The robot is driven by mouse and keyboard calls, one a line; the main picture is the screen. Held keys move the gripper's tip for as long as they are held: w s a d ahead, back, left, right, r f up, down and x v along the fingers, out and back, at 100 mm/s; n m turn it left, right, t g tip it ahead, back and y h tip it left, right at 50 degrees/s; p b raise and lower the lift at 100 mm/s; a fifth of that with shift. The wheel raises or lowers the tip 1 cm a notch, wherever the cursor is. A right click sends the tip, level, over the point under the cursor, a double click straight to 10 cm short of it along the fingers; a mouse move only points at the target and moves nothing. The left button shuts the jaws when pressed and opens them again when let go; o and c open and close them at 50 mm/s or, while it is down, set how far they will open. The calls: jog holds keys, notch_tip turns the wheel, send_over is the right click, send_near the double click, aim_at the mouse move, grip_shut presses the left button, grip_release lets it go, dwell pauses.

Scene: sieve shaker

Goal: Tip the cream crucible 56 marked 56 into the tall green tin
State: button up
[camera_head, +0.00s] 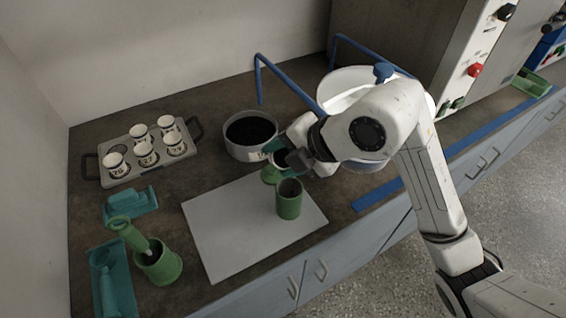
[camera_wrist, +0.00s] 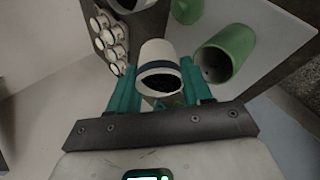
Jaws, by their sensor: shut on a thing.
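The cream crucible (camera_wrist: 158,52), with a dark band and dark contents, is held between the teal fingers of my gripper (camera_wrist: 158,88). Its mouth faces the wrist camera, and I cannot read its mark. In the head view my gripper (camera_head: 287,158) is above the back edge of the pale board, with the crucible mostly hidden between its fingers. The tall green tin (camera_head: 289,202) stands upright and open on the board, just in front of and below my gripper. It also shows in the wrist view (camera_wrist: 228,50), right of the crucible and apart from it.
A grey tray (camera_head: 118,180) holds several marked crucibles at the left. A bowl of black material (camera_head: 240,150) stands close behind my gripper. A green lid-like piece (camera_head: 270,176) lies by the tin. The board's left half (camera_head: 220,225) is clear.

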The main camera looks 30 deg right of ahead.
jog(key=shift+s+f+n+t+b, duration=0.25)
jog(key=shift+t+b, duration=0.65)
jog(key=shift+b, duration=1.15)
jog(key=shift+f+n+t+b, duration=0.25)
jog(key=shift+t+b, duration=0.65)
jog(key=shift+b, duration=1.15)
jog(key=t+b, duration=0.1)
jog(key=b, duration=0.1)
jog(key=t+b, duration=0.1)
jog(key=b, duration=0.2)
jog(key=f+t+b, duration=0.1)
jog(key=t+b, duration=0.1)
jog(key=b, duration=0.1)
jog(key=shift+s+n+y, duration=0.3)
jog(key=shift+s+n, duration=0.05)
jog(key=shift+n, duration=0.05)
jog(key=t+b, duration=0.1)
jog(key=b, duration=0.1)
jog(key=n+t+b, duration=0.1)
jog(key=b, duration=0.2)
jog(key=shift+s+f+y, duration=0.15)
jog(key=shift+s+y, duration=0.1)
jog(key=shift+y, duration=0.15)
jog(key=shift+s+t+b, duration=0.1)
jog(key=shift+t+b, duration=0.6)
jog(key=shift+b, duration=0.35)
jog(key=shift+r+n, duration=0.25)
jog(key=shift+n, duration=0.05)
jog(key=shift+r, duration=0.15)
